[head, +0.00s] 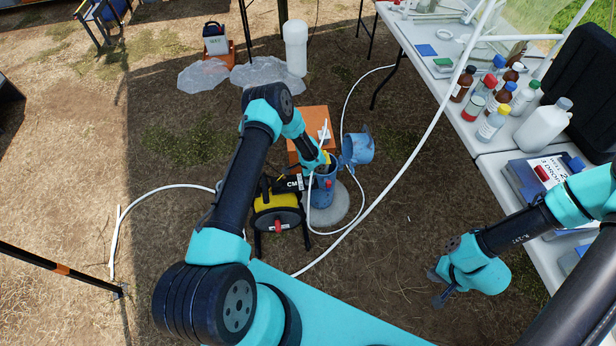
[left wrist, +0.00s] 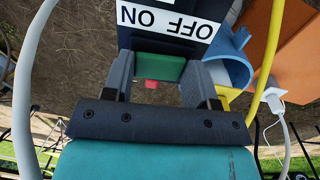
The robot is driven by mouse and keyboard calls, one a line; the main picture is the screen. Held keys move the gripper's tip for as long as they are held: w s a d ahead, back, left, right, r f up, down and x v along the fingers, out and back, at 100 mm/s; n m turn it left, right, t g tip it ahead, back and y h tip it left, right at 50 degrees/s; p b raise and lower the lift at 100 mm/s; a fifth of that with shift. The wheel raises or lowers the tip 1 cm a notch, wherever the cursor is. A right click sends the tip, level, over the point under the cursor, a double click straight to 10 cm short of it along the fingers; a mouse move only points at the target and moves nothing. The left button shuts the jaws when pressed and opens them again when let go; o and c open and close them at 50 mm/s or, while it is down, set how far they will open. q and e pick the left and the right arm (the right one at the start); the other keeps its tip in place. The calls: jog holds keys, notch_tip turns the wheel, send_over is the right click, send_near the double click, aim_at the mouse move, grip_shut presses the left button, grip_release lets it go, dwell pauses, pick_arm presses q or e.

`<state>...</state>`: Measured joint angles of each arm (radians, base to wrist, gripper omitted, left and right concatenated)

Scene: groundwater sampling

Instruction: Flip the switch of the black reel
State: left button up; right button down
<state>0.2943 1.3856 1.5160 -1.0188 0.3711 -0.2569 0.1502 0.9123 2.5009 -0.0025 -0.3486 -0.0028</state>
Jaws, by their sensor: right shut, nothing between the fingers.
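The black reel (head: 278,217) has a yellow drum and a red knob and stands on the ground left of a blue well casing (head: 322,190). A black box marked CM (head: 289,184) sits at its top. In the left wrist view a black face with a white ON/OFF label (left wrist: 168,20) is close, above a green part (left wrist: 158,67) that may be the switch, with a small red part (left wrist: 152,84) below. My left gripper (left wrist: 162,78) is open, its fingers either side of the green part; contact is unclear. My right gripper (head: 437,286) is shut and empty, away from the reel.
A blue cap (head: 357,148) stands open beside the casing. An orange box (head: 311,128) is behind. A white table (head: 436,77) with several bottles stands on the right. Bare ground lies in front of the reel.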

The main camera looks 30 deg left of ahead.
pick_arm(q)
jog(key=o, duration=0.4)
jog(key=shift+r, duration=0.1)
jog(key=shift+d, duration=0.1)
jog(key=r, duration=1.1)
jog(key=w+r, duration=0.1)
jog(key=r, duration=0.5)
jog(key=shift+a+r, duration=0.2)
jog(key=shift+a, duration=0.15)
